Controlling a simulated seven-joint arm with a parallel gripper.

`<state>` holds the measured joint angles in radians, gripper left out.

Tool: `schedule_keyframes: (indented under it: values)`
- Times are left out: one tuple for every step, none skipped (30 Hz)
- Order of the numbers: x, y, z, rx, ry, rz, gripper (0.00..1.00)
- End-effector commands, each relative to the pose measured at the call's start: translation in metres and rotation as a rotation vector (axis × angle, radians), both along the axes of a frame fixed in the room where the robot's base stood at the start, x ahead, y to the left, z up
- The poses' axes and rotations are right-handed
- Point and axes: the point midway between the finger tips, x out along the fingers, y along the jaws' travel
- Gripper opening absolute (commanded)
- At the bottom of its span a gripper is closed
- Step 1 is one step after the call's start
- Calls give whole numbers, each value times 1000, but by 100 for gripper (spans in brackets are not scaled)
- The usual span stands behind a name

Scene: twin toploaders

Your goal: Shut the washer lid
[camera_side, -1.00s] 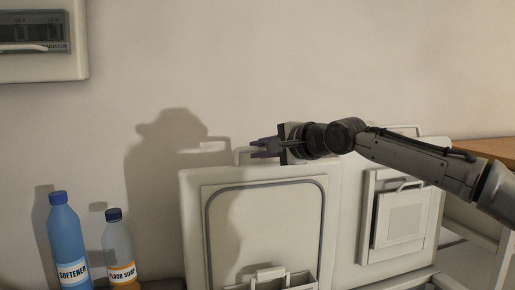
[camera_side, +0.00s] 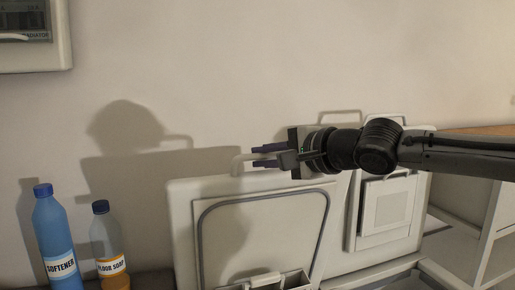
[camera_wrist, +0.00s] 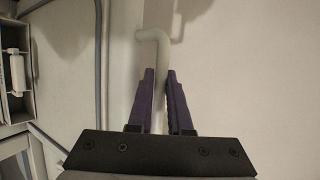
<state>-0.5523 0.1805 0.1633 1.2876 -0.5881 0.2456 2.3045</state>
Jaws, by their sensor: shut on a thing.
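Two raised pale lids stand side by side in the side view. The left lid (camera_side: 181,225) has a grey oval seal on its inner face and a bent pale bar handle (camera_side: 237,165) at its top edge. My gripper (camera_side: 256,157) is at this handle, its dark fingers pointing left. In the wrist view the purple fingers (camera_wrist: 160,80) are shut around the handle (camera_wrist: 152,37), one on each side. The right lid (camera_side: 342,240) stands upright with a framed panel on it. No label shows which machine is the washer.
A blue softener bottle (camera_side: 54,235) and a floor soap bottle (camera_side: 107,250) stand left of the left lid. A wall box (camera_side: 60,40) hangs at upper left. Shelving (camera_side: 495,225) with a wooden top is at the right.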

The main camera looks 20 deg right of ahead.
Motion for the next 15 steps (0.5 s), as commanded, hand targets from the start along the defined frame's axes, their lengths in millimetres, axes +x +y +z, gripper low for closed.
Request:
schedule_keyframes:
  values:
    - [-9,0,-6,-6,6,1,0]
    - [-14,0,-7,-6,6,1,0]
    - [-21,0,-9,-5,8,2,0]
    - [-25,0,-10,-5,7,1,0]
    - [-30,0,-12,-5,7,1,0]
    - [-36,0,-13,-6,6,1,0]
    - [-41,0,-15,-6,6,1,0]
    - [-46,0,-16,-5,5,2,0]
    - [-52,0,-19,-6,5,1,0]
    - [-56,0,-20,-5,6,-1,0]
    - [-61,0,-22,-5,6,-1,0]
    - [-66,0,-24,-5,6,0,0]
    - [-70,0,-26,-4,5,-1,0]
    - [-74,0,-27,-2,6,0,0]
    - [-80,0,-30,-3,5,0,0]
